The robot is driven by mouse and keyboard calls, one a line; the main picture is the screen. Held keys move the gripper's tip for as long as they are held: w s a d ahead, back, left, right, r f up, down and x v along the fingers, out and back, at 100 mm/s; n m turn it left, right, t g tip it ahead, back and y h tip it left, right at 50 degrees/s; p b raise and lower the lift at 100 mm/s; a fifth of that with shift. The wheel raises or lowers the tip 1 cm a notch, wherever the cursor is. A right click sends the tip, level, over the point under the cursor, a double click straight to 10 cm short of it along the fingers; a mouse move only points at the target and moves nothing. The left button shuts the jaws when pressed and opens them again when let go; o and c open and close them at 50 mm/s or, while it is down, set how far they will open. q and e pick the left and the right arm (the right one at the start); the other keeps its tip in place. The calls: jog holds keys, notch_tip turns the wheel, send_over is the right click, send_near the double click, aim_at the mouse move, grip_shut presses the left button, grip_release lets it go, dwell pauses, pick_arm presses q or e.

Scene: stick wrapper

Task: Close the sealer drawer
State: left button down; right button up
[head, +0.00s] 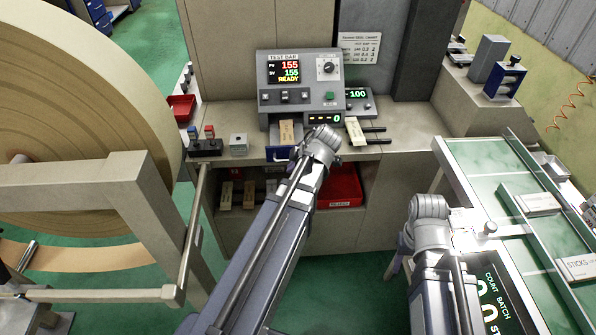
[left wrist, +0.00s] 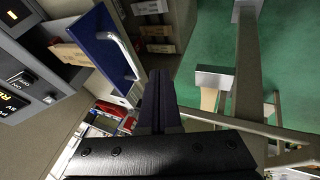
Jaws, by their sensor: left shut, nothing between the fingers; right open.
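The sealer (head: 300,82) is a grey box with a lit display, standing on the counter. Its drawer has a blue front (head: 279,154) that stands out from the sealer, so the drawer is open. In the left wrist view, the blue drawer front (left wrist: 103,45) with its silver handle is at upper left, and a tan packet (left wrist: 75,53) lies behind it. My left gripper (left wrist: 159,82) is shut and empty, beside the drawer front with a gap.
A red bin (head: 342,187) and several tan packets sit on the shelf below the counter. A block with buttons (head: 205,147) stands left of the sealer. A large paper roll (head: 75,95) fills the left. A green conveyor (head: 490,160) runs along the right.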

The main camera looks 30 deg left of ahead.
aim_at(285, 128)
pick_arm(q)
jog(key=shift+w+a+f, duration=0.3)
jog(key=shift+w+a, duration=0.3)
jog(key=shift+w, duration=0.25)
jog(key=shift+w+a+f, duration=0.25)
jog(key=shift+w+a, duration=0.3)
jog(key=shift+w, duration=0.3)
pick_arm(e)
jog(key=shift+f, duration=0.6)
pick_arm(q)
jog(key=w+a, duration=0.3)
jog(key=w, duration=0.2)
jog(key=w+a, duration=0.3)
jog(key=w, duration=0.2)
jog(key=w+a, duration=0.3)
jog(key=w, duration=0.2)
jog(key=shift+w+a, duration=0.15)
jog(key=shift+a, duration=0.05)
